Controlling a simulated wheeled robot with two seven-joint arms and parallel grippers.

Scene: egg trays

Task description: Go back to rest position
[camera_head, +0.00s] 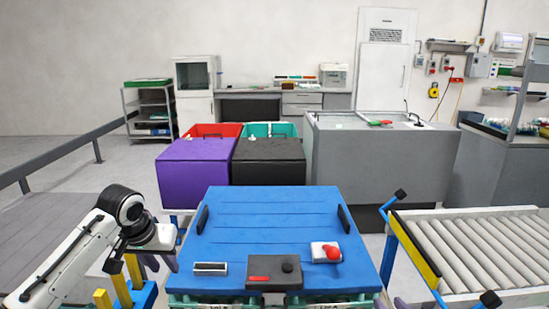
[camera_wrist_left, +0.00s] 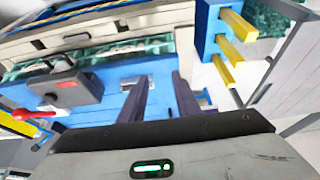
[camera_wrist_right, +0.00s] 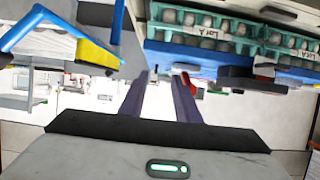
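My left gripper (camera_head: 165,263) is at the left of the blue table top (camera_head: 262,218), beside its left edge. In the left wrist view its two dark purple fingers (camera_wrist_left: 160,82) are apart with nothing between them. My right gripper shows in the right wrist view (camera_wrist_right: 159,78), its fingers also apart and empty. I cannot make out the right arm clearly in the head view. Green egg trays (camera_wrist_right: 196,32) with pale eggs and "LOT A" labels show at the upper right of the right wrist view. In the head view only their edges show below the table's front edge.
A black box with a red label (camera_head: 274,275) and a white box with a red button (camera_head: 326,252) sit on the blue top. A roller conveyor (camera_head: 480,245) is at the right. Purple (camera_head: 196,170) and black (camera_head: 268,160) boxes stand behind. Yellow pegs (camera_head: 122,287) are near my left arm.

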